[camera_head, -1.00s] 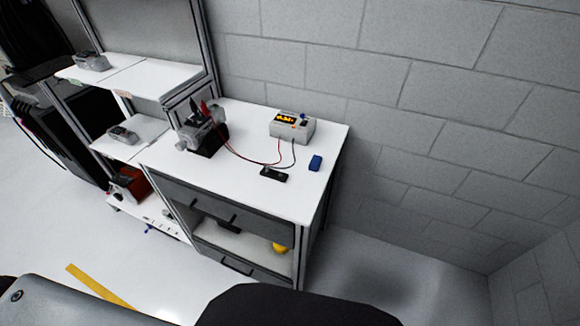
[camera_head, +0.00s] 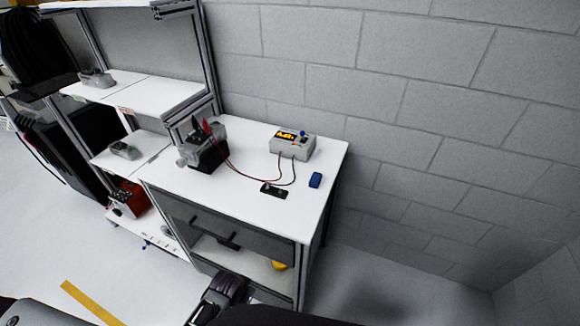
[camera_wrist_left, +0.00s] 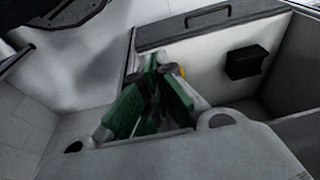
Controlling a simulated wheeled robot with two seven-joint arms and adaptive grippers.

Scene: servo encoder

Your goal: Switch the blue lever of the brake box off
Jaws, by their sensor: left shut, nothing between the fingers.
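The brake box (camera_head: 291,146) is a light grey box with an orange display, on the white cabinet top near the wall. Its small blue lever (camera_head: 303,134) stands at the top right of the box; its exact setting is too small to tell. My left gripper (camera_wrist_left: 153,62), with green fingers, is shut and empty in the left wrist view. It is in front of the cabinet, below the drawer handle (camera_wrist_left: 208,16), away from the brake box. In the head view a dark part of my arm shows at the bottom. My right gripper is out of view.
Red and black wires run from the box to a black module (camera_head: 273,191) and a motor unit (camera_head: 203,148). A blue block (camera_head: 315,180) lies right of the module. A shelf rack (camera_head: 130,95) stands left. The cabinet's front right top is clear.

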